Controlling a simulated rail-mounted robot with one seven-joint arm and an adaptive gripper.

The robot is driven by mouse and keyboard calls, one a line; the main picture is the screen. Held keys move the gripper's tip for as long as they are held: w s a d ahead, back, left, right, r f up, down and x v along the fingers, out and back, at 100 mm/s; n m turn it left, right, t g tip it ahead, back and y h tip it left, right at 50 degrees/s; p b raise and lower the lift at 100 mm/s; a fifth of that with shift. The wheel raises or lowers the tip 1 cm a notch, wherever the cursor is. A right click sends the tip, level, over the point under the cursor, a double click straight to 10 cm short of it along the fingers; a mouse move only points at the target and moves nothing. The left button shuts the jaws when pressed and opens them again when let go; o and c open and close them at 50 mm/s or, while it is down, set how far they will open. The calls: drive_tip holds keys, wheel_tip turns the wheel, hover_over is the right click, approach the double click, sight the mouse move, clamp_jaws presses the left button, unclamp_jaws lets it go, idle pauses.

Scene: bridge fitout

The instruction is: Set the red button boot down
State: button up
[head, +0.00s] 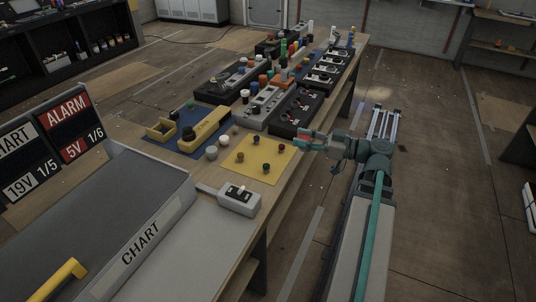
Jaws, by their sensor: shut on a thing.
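My gripper (305,140) is at the right of the bench, beside the right edge of the yellow mat (246,172) and in front of the dark panel boxes. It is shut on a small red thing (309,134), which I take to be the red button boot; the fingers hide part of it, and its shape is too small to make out. Several small boots or caps stand on the yellow mat, among them a dark red one (281,148) and a dark brown one (266,168). I cannot tell how high the gripper is above the bench.
A grey switch box (239,200) stands in front of the mat. A blue mat (188,143) with yellow holders lies to the left. Panel boxes (296,110) and coloured caps crowd the bench's far part. The yellow mat has bare room between its caps.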

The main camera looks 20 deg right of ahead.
drive_tip(key=w+a+f, duration=0.1)
drive_tip(key=w+f, duration=0.1)
drive_tip(key=w, duration=0.1)
drive_tip(key=w+a+f+p, duration=0.1)
drive_tip(key=w+f, duration=0.1)
drive_tip(key=w, duration=0.1)
drive_tip(key=w+a+f+p, duration=0.1)
drive_tip(key=w+f, duration=0.2)
drive_tip(key=shift+a, duration=0.2)
drive_tip(key=shift+w+a+f, duration=0.15)
drive_tip(key=shift+w+f, duration=0.25)
drive_tip(key=shift+f, duration=0.1)
drive_tip(key=shift+w+a+f+p, duration=0.15)
drive_tip(key=shift+f+p, duration=0.4)
drive_tip(key=shift+f, duration=1.2)
drive_tip(key=shift+f, duration=0.2)
drive_tip(key=o, duration=0.7)
drive_tip(key=shift+c, duration=0.2)
drive_tip(key=shift+r, duration=0.15)
